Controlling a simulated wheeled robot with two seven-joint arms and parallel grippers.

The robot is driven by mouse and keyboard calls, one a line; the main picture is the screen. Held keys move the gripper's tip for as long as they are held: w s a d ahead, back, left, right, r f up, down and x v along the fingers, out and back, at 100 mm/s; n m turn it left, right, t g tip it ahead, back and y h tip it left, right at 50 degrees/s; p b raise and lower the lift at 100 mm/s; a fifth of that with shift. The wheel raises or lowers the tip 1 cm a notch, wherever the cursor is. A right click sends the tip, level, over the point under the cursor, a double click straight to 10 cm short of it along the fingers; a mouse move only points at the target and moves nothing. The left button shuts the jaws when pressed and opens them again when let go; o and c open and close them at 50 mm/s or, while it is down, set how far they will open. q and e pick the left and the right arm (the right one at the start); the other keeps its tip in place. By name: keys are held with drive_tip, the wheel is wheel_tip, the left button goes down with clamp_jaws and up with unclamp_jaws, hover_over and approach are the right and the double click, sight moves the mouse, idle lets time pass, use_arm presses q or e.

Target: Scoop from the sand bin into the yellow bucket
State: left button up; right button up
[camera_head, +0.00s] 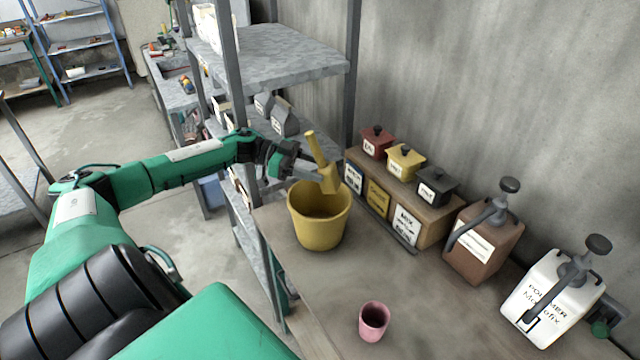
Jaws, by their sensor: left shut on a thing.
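My left gripper (304,163) is shut on a yellow scoop (330,181). The scoop's handle points up and its head hangs down at the back right rim of the yellow bucket (318,230). I cannot tell whether the scoop touches the rim or holds any sand. The bucket stands upright on the table, and no contents can be made out in it. Red, yellow and black lidded bins (404,163) stand on a wooden rack behind the bucket. Their labels are too small to read surely, so I cannot tell which is the sand bin. My right gripper is out of view.
A pink cup (374,321) stands at the table's front. A brown pump canister (482,243) and a white one (551,297) stand along the wall at right. A metal shelf (275,56) rises close behind my left forearm. The table (430,305) is bare between cup and canisters.

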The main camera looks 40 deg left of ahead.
sight(333, 165)
use_arm(q)
drive_tip(key=shift+w+d+r+g+y+p, duration=0.4)
drive_tip(key=shift+d+r+g+y+p, duration=0.15)
drive_tip(key=shift+y+p, duration=0.35)
drive_tip(key=shift+w+d+g+y+p, duration=0.4)
drive_tip(key=shift+d+g+y+p, duration=0.25)
drive_tip(key=shift+y+p, duration=0.5)
drive_tip(key=shift+w+d+g+y+p, duration=0.15)
drive_tip(key=shift+w+d+y+p, duration=0.2)
drive_tip(key=shift+d+p, duration=0.2)
drive_tip(key=shift+w+d+g+y+p, duration=0.15)
drive_tip(key=shift+w+d+y+p, duration=0.1)
drive_tip(key=shift+d+y+p, duration=0.25)
drive_tip(key=w+d+f+g+y+p, duration=0.1)
drive_tip(key=w+d+f+g+y, duration=0.2)
drive_tip(key=d+y, duration=0.2)
drive_tip(key=w+d+f+g+y+p, duration=0.2)
drive_tip(key=w+d+f+g+y, duration=0.1)
drive_tip(key=d+y, duration=0.3)
drive_tip(key=shift+w+d+f+g+y, duration=0.15)
drive_tip(key=shift+d+f+g+y, duration=0.1)
drive_tip(key=shift+f+g+y, duration=0.35)
